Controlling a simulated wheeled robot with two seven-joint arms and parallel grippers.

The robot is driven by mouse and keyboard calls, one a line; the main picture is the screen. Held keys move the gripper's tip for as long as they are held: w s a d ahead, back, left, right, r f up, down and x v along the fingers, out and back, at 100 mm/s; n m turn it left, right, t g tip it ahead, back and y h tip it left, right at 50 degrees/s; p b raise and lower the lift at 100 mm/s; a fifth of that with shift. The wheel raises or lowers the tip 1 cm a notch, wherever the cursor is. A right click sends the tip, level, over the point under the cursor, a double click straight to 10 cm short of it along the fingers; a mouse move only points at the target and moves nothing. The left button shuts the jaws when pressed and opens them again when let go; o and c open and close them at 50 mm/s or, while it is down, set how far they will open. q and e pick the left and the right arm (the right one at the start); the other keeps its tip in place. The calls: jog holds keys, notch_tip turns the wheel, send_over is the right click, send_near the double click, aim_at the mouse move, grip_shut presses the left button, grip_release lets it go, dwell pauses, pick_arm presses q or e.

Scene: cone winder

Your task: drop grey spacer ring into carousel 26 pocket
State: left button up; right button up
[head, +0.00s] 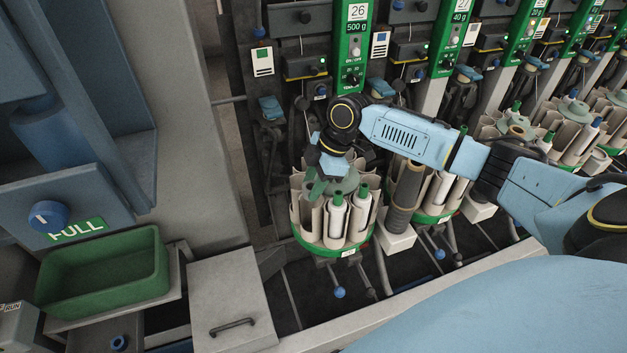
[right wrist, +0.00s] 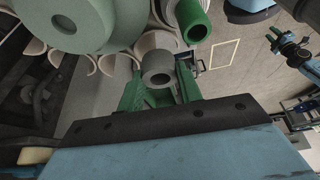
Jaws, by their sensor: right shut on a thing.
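The carousel under the plate marked 26 (head: 330,245) has a green base rim, a ring of cream pockets and a grey-green hub; several pockets hold white bobbins with green tips. My right gripper (head: 318,188) is over its left part, close above the pockets. In the right wrist view, the green fingers of my right gripper (right wrist: 160,84) are shut on the grey spacer ring (right wrist: 158,66), a short grey cylinder with a dark bore. Cream pocket rims (right wrist: 116,63) show just behind the ring. In the head view I cannot make out the ring. My left gripper is out of view.
A green-tipped tube (right wrist: 192,20) stands close to the ring in the right wrist view. More carousels (head: 432,215) follow on the right, behind my right arm. A green bin (head: 100,275) and a grey box with a handle (head: 232,300) are at the lower left.

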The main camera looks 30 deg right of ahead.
dwell(0.7)
jog(key=shift+p, duration=0.4)
jog(key=shift+f+b, duration=0.45)
jog(key=shift+f, duration=0.85)
dwell(0.7)
jog(key=shift+r+p, duration=0.1)
jog(key=shift+p, duration=0.3)
dwell(0.5)
dwell(0.6)
jog(key=o, duration=1)
jog(key=shift+o, duration=0.2)
jog(key=shift+r, duration=0.1)
